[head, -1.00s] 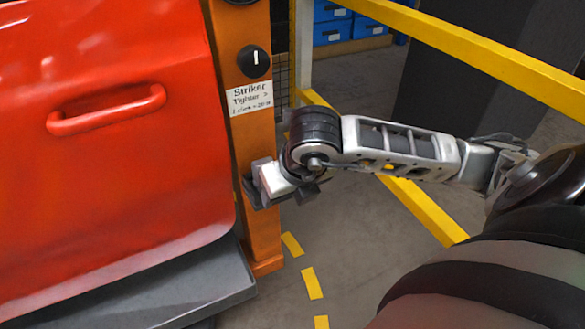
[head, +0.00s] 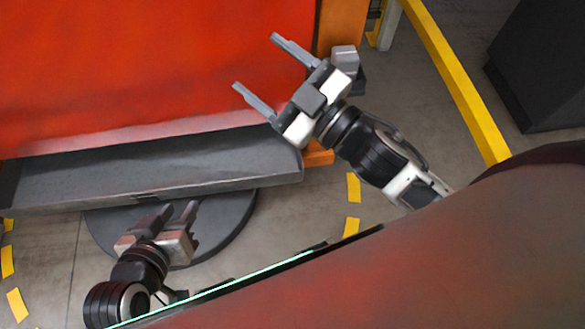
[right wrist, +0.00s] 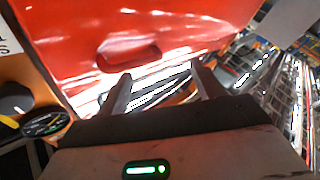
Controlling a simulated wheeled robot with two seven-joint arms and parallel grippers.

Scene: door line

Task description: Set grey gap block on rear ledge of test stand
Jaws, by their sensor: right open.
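A small grey block (head: 344,58), which looks like the gap block, sits at a dark bracket (head: 359,82) by the orange post (head: 340,27) in the head view. My right gripper (head: 256,62) is open and empty, its fingers pointing left over the red door panel (head: 120,70). The block is beside its wrist side, outside the fingers; I cannot tell if they touch. In the right wrist view the open fingers (right wrist: 163,78) face the door. My left gripper (head: 180,208) is low at left, fingers apart, seemingly empty. I cannot identify the rear ledge.
A grey sill (head: 200,165) runs below the door above a round dark base (head: 240,215). A yellow rail (head: 455,75) and a dark cabinet (head: 545,70) stand at right. Yellow dashes mark the floor. In the right wrist view, the door handle (right wrist: 130,58) is ahead.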

